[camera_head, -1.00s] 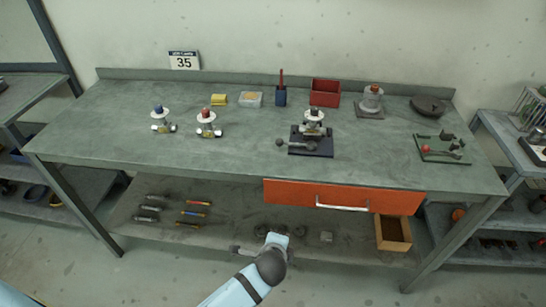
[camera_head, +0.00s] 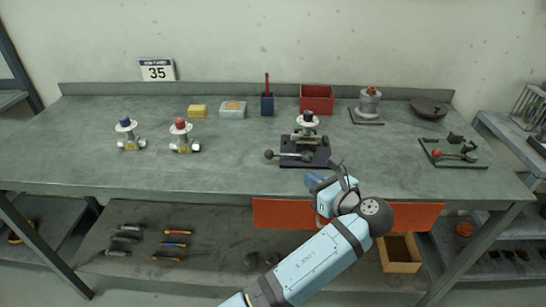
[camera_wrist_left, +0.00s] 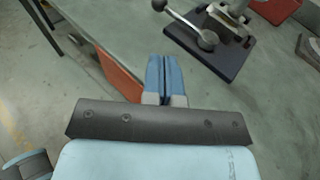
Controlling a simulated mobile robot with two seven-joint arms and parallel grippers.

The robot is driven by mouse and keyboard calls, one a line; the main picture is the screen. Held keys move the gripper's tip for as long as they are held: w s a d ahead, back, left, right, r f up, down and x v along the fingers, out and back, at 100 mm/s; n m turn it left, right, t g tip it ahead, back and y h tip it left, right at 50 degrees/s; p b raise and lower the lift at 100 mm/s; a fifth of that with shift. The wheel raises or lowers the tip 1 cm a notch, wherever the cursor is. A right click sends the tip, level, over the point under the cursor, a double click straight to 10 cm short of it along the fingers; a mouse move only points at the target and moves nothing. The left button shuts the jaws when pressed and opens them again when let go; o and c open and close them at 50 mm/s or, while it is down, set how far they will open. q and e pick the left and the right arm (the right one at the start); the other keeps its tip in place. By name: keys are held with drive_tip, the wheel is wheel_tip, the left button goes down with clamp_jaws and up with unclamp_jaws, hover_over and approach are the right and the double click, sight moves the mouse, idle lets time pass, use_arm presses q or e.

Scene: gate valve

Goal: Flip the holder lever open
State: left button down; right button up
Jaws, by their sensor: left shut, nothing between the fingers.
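The holder is a dark base plate (camera_head: 318,160) on the bench, with a valve (camera_head: 308,132) standing in it. Its lever (camera_head: 288,155) lies low across the front of the plate, with a round grey knob at the left end. My left gripper (camera_head: 313,181) is at the bench's front edge, in front of the holder and apart from the lever. Its blue fingers (camera_wrist_left: 163,75) are shut and empty. My right gripper is not in view.
A green plate with a red-knobbed lever (camera_head: 455,155) lies to the right. Two valves (camera_head: 182,136) stand at left. The orange drawer (camera_head: 415,215) is below the bench edge, partly hidden by my arm.

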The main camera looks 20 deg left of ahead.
sight(273, 156)
use_arm(q)
drive_tip(key=b+x, duration=0.2)
drive_tip(key=x, duration=1)
drive_tip(key=shift+w, duration=0.15)
drive_tip(key=shift+w+a+f, duration=0.15)
drive_tip(key=shift+w+a, duration=0.25)
drive_tip(key=shift+a, duration=0.2)
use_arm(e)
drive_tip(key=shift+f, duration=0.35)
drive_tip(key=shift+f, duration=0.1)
